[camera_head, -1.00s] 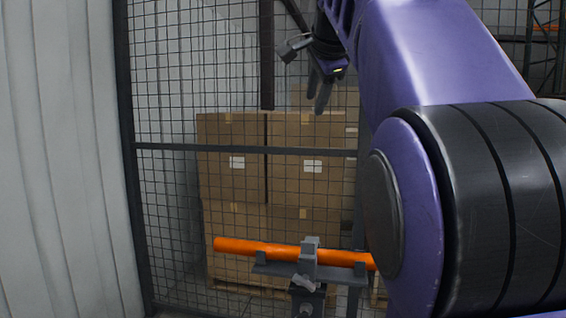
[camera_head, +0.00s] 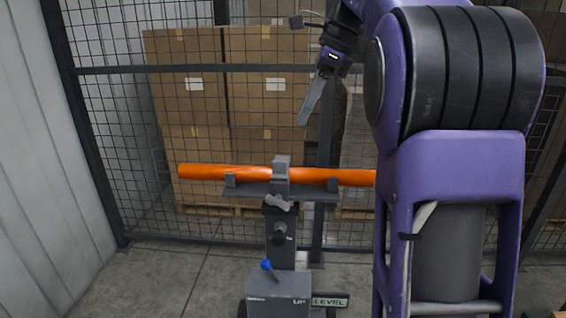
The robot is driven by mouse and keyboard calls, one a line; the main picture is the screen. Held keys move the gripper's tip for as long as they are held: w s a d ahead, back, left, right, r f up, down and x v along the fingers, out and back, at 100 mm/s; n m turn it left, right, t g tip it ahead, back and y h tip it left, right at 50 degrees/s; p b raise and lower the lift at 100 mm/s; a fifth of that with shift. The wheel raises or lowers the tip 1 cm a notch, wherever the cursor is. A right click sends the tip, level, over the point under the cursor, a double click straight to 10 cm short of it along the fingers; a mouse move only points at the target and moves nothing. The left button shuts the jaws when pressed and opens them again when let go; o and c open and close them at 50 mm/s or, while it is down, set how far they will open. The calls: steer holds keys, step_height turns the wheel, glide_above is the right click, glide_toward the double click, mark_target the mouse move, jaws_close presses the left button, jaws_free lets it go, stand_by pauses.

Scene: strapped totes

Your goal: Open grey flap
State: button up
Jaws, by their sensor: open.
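A grey flap (camera_head: 282,178) closes over the orange bar (camera_head: 225,172) at the middle of a grey stand. A lighter grey tab (camera_head: 280,203) hangs at its lower front. My gripper (camera_head: 306,116) points down and slightly left, above and a little right of the flap, and is clear of it. It is open and empty. I see its fingers nearly edge-on, so the gap between them hardly shows. The right end of the bar runs behind my arm.
The stand (camera_head: 280,238) has a grey box (camera_head: 278,290) with a blue-knobbed lever and a LEVEL sign (camera_head: 329,301) at its foot. Behind is a mesh fence (camera_head: 110,120) with stacked cartons (camera_head: 185,90). Floor at left is clear.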

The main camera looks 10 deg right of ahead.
mark_target(282, 159)
steer(key=b+x, duration=0.2)
steer(key=x, duration=1)
steer(key=shift+f+b, duration=0.1)
steer(key=shift+b, duration=0.25)
jaws_close()
stand_by(0.7)
